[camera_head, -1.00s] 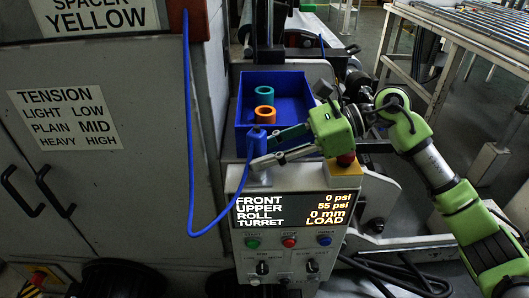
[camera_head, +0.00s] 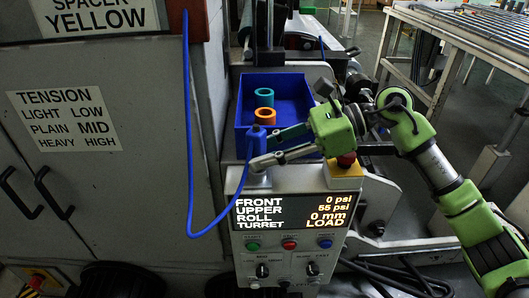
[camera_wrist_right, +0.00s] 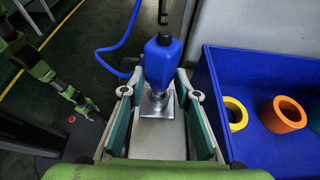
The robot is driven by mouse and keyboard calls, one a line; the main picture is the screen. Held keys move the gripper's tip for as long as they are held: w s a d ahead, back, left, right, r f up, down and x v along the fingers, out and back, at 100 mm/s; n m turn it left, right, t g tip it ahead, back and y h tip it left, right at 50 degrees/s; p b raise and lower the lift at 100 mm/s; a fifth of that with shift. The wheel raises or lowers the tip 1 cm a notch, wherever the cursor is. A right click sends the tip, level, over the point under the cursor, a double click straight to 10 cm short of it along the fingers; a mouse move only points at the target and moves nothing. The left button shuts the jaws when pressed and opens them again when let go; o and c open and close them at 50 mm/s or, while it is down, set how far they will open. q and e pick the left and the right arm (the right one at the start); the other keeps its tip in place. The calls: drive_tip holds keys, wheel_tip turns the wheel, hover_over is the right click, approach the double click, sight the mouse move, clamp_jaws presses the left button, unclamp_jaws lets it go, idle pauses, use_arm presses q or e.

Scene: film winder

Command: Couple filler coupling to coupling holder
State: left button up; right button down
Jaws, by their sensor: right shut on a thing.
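The blue filler coupling (camera_head: 256,139), with a dark cap and a blue hose, stands upright at the front left of the blue bin. My right gripper (camera_head: 266,149) is shut on it, its fingers coming from the right. In the right wrist view the coupling (camera_wrist_right: 163,64) is at the fingertips, above the coupling holder (camera_wrist_right: 157,104), a square metal plate with a raised middle. The holder (camera_head: 258,181) is on top of the control panel. Whether the coupling's lower end touches it is hard to tell. My left gripper (camera_wrist_right: 87,104) shows small in the right wrist view, its jaws unclear.
The blue bin (camera_head: 299,83) behind the gripper holds several coloured rings, such as an orange ring (camera_wrist_right: 283,114) and a yellow ring (camera_wrist_right: 236,113). A red button on a yellow base (camera_head: 346,164) is to the right. The blue hose (camera_head: 189,140) hangs along the grey cabinet.

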use_arm(q)
drive_tip(key=shift+f, duration=0.25)
idle(0.4)
drive_tip(key=shift+d+b, duration=0.25)
drive_tip(key=shift+b, duration=0.05)
drive_tip(key=shift+f, duration=0.15)
drive_tip(key=shift+d+f, duration=0.15)
drive_tip(key=shift+d, duration=0.1)
idle(0.3)
drive_tip(key=shift+d+f+b, duration=0.25)
drive_tip(key=shift+f+b, duration=0.2)
drive_tip(key=shift+b, duration=0.3)
drive_tip(key=shift+a+r, duration=0.1)
drive_tip(key=shift+a, duration=0.35)
idle(0.3)
